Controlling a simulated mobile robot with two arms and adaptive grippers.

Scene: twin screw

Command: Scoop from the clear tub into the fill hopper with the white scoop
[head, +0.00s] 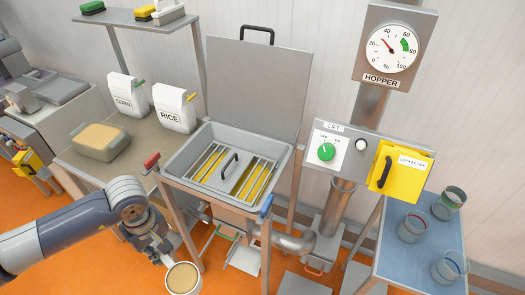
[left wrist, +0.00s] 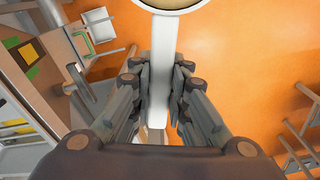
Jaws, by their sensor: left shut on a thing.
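The white scoop (head: 183,279) is filled with a tan material. My left gripper (head: 160,255) is shut on its handle, and the scoop is held in front of the hopper stand, above the orange floor. In the left wrist view the white handle (left wrist: 162,75) runs between the fingers of my left gripper (left wrist: 160,85), with the scoop's bowl at the top edge. The clear tub (head: 101,141) of tan material sits on the bench at left. The fill hopper (head: 228,172) has its lid raised and a grate with a handle across its opening. My right gripper is not in view.
Bags marked CORN (head: 127,94) and RICE (head: 175,108) stand on the bench (head: 72,163) behind the tub. A lift panel (head: 341,148), yellow box (head: 400,167) and hopper gauge (head: 390,47) are to the right. Several cups stand on a blue table (head: 393,250).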

